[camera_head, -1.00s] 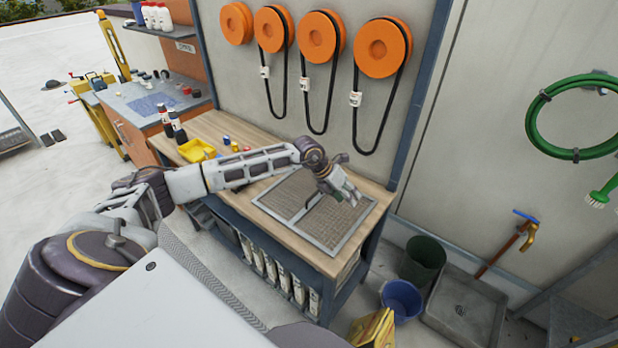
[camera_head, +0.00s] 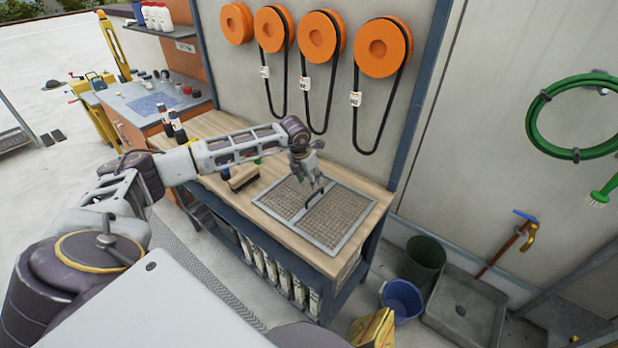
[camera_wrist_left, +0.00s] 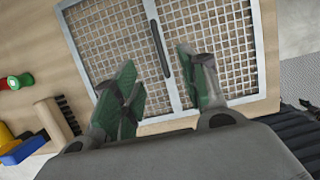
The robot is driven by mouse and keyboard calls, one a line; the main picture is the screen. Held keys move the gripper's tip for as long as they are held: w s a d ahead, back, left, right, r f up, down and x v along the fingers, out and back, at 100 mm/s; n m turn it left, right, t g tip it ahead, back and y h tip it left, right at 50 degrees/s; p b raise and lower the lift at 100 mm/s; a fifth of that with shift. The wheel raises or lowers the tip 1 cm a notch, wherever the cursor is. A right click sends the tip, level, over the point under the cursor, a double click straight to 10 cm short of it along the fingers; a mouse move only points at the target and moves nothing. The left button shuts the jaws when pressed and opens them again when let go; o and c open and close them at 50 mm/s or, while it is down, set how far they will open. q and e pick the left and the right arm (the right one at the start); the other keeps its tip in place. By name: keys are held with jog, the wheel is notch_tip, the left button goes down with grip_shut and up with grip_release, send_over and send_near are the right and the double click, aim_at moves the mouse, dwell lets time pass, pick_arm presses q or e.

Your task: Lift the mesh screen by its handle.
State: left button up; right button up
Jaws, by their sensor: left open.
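The mesh screen (camera_head: 343,217) lies flat on the wooden bench, a light grey frame with two mesh panels and a central bar. Its dark handle (camera_wrist_left: 160,48) runs along that bar in the left wrist view. My left gripper (camera_head: 311,186) is above the screen near the handle, pointing down. In the left wrist view its green-padded fingers (camera_wrist_left: 157,64) are open, one on each side of the handle's line. I cannot tell how far above the handle they are. The mesh also shows in the left wrist view (camera_wrist_left: 215,35). My right gripper is not in view.
A brush (camera_head: 243,179) lies on the bench (camera_head: 278,233) left of the screen, with small coloured items beside it. Orange reels (camera_head: 383,47) with hanging black belts are on the wall behind. Blue (camera_head: 402,298) and dark green (camera_head: 423,258) buckets stand on the floor to the right.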

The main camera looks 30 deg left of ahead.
aim_at(315, 193)
pick_arm(q)
jog(key=shift+b+x, duration=1.95)
jog(key=shift+x, duration=1.65)
jog(key=shift+b+x, duration=1.75)
jog(key=shift+x, duration=0.3)
jog(key=shift+f, duration=0.2)
jog(key=shift+w, duration=0.1)
jog(key=c, duration=0.9)
grip_shut()
jog(key=shift+r, duration=0.1)
jog(key=shift+r, duration=0.1)
